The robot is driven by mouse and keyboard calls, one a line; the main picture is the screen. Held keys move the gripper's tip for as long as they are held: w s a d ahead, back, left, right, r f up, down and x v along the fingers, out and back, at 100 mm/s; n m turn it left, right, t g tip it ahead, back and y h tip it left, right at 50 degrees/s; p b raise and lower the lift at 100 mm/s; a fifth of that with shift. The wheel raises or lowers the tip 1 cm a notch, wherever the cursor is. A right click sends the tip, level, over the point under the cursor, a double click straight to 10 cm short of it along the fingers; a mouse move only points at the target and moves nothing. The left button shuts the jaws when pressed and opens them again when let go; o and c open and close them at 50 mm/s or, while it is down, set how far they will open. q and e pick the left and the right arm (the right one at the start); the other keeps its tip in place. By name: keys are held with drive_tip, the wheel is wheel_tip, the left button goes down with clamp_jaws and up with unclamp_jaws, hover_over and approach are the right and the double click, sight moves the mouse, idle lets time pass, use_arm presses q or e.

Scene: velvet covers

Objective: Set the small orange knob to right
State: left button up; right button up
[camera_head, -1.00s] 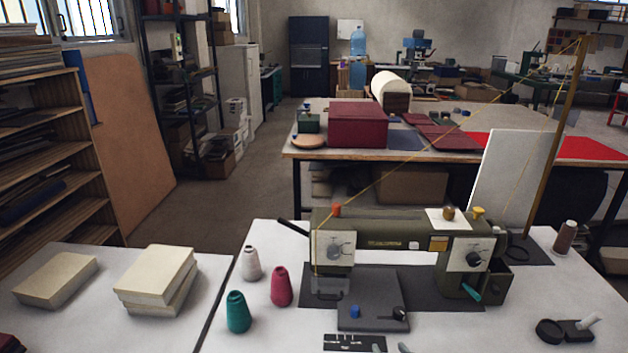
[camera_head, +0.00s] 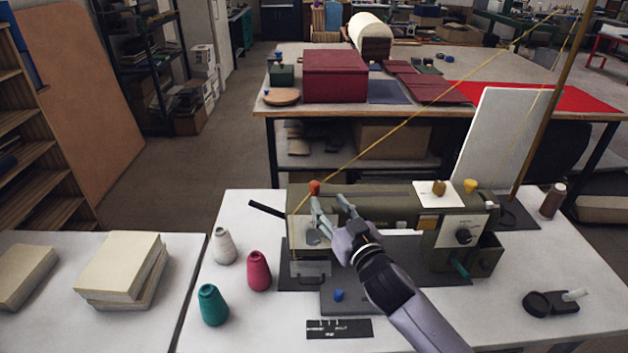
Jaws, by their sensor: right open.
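The small orange knob (camera_head: 314,187) stands on top of the left end of the olive sewing machine (camera_head: 386,205). My right gripper (camera_head: 331,200) reaches in from the lower right over the machine, its fingers spread apart and empty. One fingertip is close to the knob, just below it in the picture; I cannot tell whether it touches. My left gripper is not in view.
Thread cones in white (camera_head: 223,246), pink (camera_head: 258,271) and teal (camera_head: 212,305) stand left of the machine. A yellow thread runs up from it to a tall pole (camera_head: 551,100). A dark lever (camera_head: 267,209) sticks out at its left. Books (camera_head: 121,266) lie on the left table.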

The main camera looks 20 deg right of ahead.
sight(317, 188)
drive_tip(key=w, duration=0.3)
drive_tip(key=w+p, duration=0.1)
drive_tip(key=w, duration=0.2)
drive_tip(key=w+a, duration=0.1)
drive_tip(key=w, duration=0.2)
drive_tip(key=shift+s, duration=0.1)
drive_tip(key=shift+c, duration=0.2)
clamp_jaws()
idle(0.4)
